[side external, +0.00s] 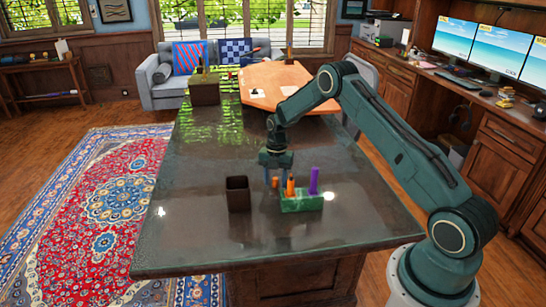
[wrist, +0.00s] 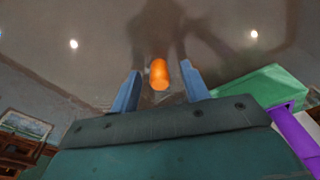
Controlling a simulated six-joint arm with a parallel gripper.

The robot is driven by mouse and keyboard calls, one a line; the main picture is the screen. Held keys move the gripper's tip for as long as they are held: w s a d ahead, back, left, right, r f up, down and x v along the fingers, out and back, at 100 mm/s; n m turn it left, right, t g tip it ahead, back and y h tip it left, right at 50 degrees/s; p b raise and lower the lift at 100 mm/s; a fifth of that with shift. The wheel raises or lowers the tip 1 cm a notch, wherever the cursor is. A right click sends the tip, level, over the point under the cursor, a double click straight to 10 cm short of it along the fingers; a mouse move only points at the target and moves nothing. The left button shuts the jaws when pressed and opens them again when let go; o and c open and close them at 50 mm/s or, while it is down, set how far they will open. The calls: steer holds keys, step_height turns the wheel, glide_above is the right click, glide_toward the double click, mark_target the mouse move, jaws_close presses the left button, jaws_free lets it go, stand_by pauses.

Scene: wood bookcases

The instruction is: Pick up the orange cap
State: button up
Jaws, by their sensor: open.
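The orange cap (wrist: 159,74) is a small orange cylinder standing on the dark glossy table. In the wrist view it appears between the two blue fingers of my gripper (wrist: 160,90), apart from both. In the side view the cap (side external: 275,183) stands just left of the green holder, beside the fingers of my gripper (side external: 278,177). My gripper is open, points down and holds nothing. How far the fingertips are above the tabletop is hard to tell.
A green holder (side external: 302,204) with an orange marker (side external: 290,187) and a purple marker (side external: 313,181) stands close on the right. A dark open box (side external: 238,194) stands to the left. The tabletop (side external: 190,230) is clear at the front and left.

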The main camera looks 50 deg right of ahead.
mark_target(275, 178)
jaws_close()
stand_by(0.3)
steer(key=shift+r, duration=0.2)
step_height(275, 178, up, 20)
steer(key=shift+f, duration=0.15)
stand_by(0.7)
stand_by(0.4)
